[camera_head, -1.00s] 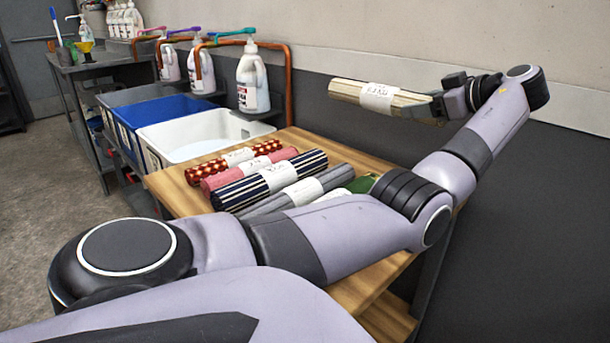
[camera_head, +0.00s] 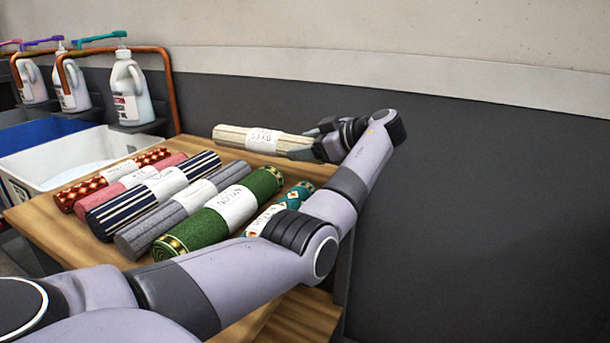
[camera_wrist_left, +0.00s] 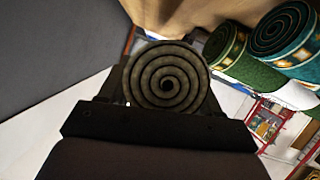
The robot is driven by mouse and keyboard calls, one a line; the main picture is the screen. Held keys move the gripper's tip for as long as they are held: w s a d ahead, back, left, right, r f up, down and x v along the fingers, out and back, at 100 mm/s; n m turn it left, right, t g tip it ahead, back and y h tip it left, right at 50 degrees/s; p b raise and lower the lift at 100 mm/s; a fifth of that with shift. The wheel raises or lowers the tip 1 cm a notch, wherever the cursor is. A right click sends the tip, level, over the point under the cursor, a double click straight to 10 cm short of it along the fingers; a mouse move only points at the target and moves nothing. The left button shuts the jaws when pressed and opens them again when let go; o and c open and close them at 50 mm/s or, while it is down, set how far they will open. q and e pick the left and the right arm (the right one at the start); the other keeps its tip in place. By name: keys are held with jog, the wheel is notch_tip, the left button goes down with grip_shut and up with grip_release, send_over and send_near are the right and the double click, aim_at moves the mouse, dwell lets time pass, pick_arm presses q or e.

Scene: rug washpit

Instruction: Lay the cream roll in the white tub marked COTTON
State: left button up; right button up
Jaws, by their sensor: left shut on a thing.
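The cream roll (camera_head: 236,136) with a white paper band is held level at the far right corner of the table, near the dark wall. My left gripper (camera_head: 312,146) is shut on its right end. In the left wrist view the roll's spiral end (camera_wrist_left: 168,80) shows between the fingers. The white tub (camera_head: 75,158) stands beyond the table's left end, left of the roll and apart from it. Water seems to lie in it. Its marking is too small to read. My right gripper is not in view.
On the wooden table (camera_head: 30,215) lie several rolls: red patterned (camera_head: 80,193), pink (camera_head: 110,190), navy striped (camera_head: 118,212), grey (camera_head: 150,232), green (camera_head: 200,226) and teal (camera_head: 285,200). A blue tub (camera_head: 45,133), jugs (camera_head: 130,92) and copper pipes (camera_head: 168,80) stand at the left.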

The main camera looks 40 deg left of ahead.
pick_arm(q)
notch_tip(320, 180, down, 6)
jog(key=shift+r+b, duration=0.1)
jog(key=shift+b, duration=0.4)
jog(key=o, duration=1)
jog(key=shift+d, duration=0.1)
